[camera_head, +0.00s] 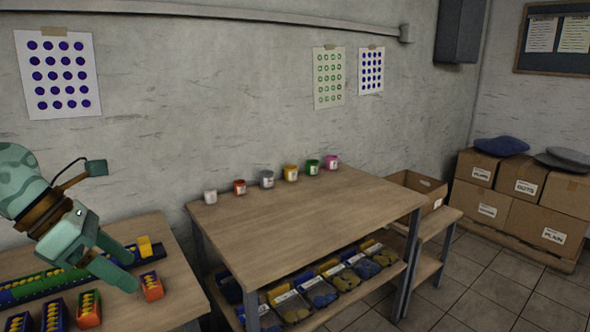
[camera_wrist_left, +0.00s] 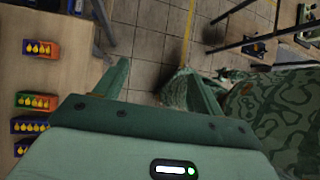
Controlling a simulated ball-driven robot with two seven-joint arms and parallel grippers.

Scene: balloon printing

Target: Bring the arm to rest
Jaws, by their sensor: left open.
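My left gripper (camera_head: 122,268) comes in from the left in the head view, above the right part of the left table (camera_head: 180,272). It is open, with nothing between its fingers. In the left wrist view its two fingers (camera_wrist_left: 158,88) stand apart over the tiled floor, just off the table's edge. My right gripper is not in view.
Small printed blocks (camera_head: 151,286) stand on the left table close to the gripper, and they also show in the left wrist view (camera_wrist_left: 40,48). The middle table (camera_head: 300,217) has a clear top with several paint jars (camera_head: 267,179) at the back. Cardboard boxes (camera_head: 525,188) stand at right.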

